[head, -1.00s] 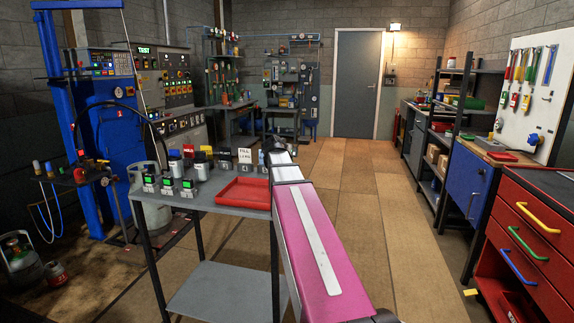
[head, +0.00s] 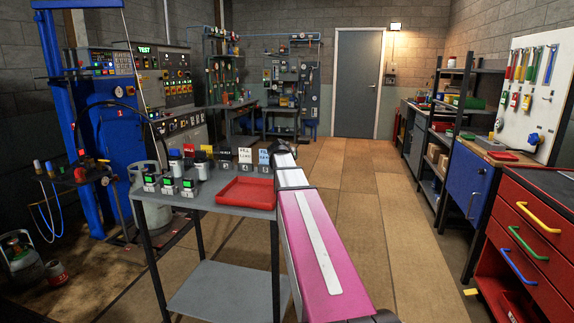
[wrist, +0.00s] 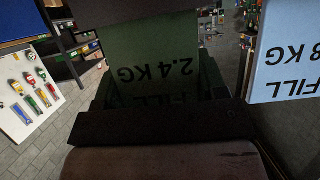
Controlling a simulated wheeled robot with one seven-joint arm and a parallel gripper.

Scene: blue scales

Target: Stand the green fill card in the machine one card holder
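The green fill card (wrist: 150,60), printed "FILL 2.4 KG", fills the middle of the wrist view, its print upside down. Dark green side pieces flank it; I cannot tell what they belong to. My gripper (wrist: 150,122) shows as a dark bar across the card's lower picture edge, covering part of the word FILL. Whether its fingers are closed on the card does not show. In the head view the gripper is hidden behind the end of my arm, and I cannot make out the green card there. I cannot identify the machine one card holder.
A pale blue fill card (wrist: 284,58) stands close on the right in the wrist view; it shows in the head view (head: 264,158) beside a white card (head: 245,156). A red tray (head: 247,193) lies on the grey cart among small black devices and bottles. Floor right of the cart is clear.

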